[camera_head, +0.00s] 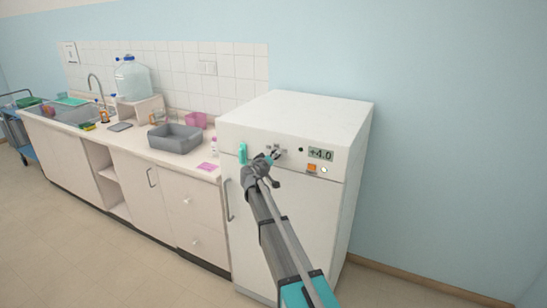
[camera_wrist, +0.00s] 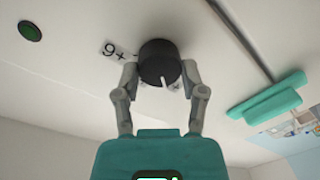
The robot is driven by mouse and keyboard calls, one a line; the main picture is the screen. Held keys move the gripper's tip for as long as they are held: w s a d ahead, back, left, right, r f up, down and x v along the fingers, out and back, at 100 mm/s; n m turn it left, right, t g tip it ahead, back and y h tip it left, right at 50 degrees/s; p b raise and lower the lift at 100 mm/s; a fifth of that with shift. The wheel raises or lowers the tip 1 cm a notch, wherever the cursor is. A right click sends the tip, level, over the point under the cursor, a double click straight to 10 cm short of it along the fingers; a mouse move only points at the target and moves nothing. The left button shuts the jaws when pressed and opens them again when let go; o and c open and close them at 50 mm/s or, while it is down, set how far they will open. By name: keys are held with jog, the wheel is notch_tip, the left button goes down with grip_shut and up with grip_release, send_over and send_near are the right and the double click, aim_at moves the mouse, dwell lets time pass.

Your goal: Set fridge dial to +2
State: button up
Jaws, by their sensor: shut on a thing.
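The white fridge (camera_head: 290,195) stands at the right end of the counter. Its display (camera_head: 320,154) reads +4.0. The dial (camera_wrist: 159,62) is a black round knob with a white pointer mark, on the fridge's front panel. My gripper (camera_wrist: 159,80) is shut on the dial, one finger on each side of it. In the head view my gripper (camera_head: 268,160) is at the upper front of the fridge and hides most of the dial. A printed label (camera_wrist: 118,52) beside the dial is partly covered, and the full scale cannot be read.
A teal piece (camera_wrist: 268,106) sticks out from the fridge front near the dial; it also shows in the head view (camera_head: 242,153). A dark green round part (camera_wrist: 31,31) is on the panel. A grey basin (camera_head: 175,140) stands on the counter. The floor right of the fridge is clear.

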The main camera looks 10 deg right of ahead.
jog(key=shift+n, duration=0.6)
jog(key=shift+d, duration=0.1)
jog(key=o, duration=1.2)
jog(key=shift+c, duration=0.2)
